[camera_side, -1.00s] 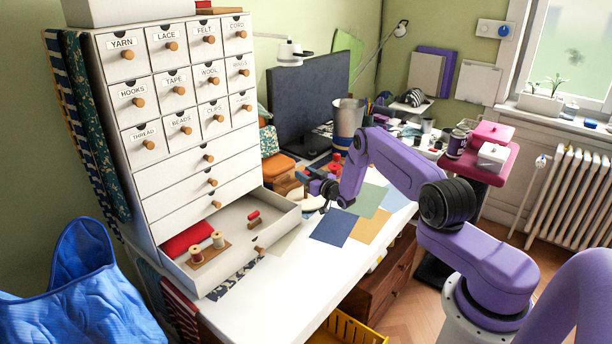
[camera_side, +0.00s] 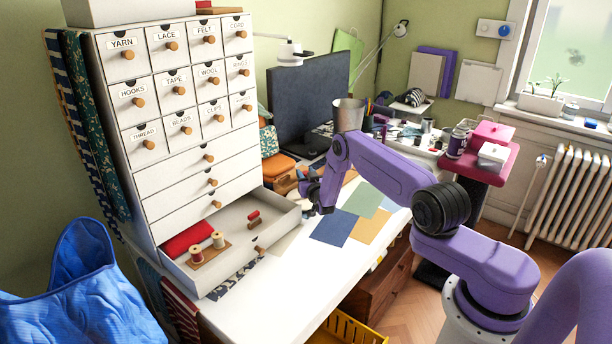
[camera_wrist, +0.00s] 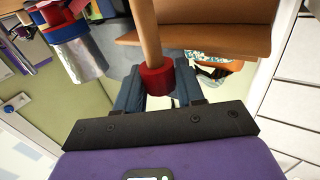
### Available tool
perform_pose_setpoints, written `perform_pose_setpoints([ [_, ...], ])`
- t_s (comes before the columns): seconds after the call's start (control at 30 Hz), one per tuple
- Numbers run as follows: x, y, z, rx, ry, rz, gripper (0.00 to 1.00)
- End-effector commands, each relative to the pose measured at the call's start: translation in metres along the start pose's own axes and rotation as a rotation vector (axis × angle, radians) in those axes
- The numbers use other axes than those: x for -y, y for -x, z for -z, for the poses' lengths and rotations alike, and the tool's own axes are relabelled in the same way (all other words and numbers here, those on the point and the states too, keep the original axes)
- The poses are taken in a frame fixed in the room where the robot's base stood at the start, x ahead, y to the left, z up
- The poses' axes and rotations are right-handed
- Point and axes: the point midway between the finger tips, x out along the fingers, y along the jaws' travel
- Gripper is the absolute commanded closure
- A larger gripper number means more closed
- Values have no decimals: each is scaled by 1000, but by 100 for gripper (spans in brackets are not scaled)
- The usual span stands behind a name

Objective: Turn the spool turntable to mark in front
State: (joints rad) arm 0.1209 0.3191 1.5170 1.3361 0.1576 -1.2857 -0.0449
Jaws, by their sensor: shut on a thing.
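My gripper (camera_wrist: 157,92) is shut on a red collar (camera_wrist: 156,76) around a wooden peg (camera_wrist: 146,30) in the wrist view. The peg runs upward in that picture beside a wooden board (camera_wrist: 205,40); I cannot tell for certain that these belong to the spool turntable. In the side view my gripper (camera_side: 310,190) is over the table, right of the open drawer. My wrist and arm hide what it holds there. Wooden pieces (camera_side: 282,172) show just behind it. No front mark can be made out.
The open drawer (camera_side: 285,213) holds spools and red cloth left of my gripper. A tall metal cup (camera_side: 348,113) stands behind my arm. Coloured sheets (camera_side: 333,228) lie flat to the right. The white table front (camera_side: 290,280) is mostly clear.

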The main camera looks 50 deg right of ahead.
Motion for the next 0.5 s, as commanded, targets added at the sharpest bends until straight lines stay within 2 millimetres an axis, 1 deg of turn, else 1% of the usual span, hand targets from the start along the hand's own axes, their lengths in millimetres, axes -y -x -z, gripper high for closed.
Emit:
perform_pose_setpoints([
  [0.07, 0, 0, 0, -1, 1, 1, 100],
  [0.1, 0, 0, 0, -1, 1, 1, 52],
  [0.13, 0, 0, 0, -1, 1, 1, 43],
  [0.5, 0, 2, 0, 0, 0, 2, 43],
])
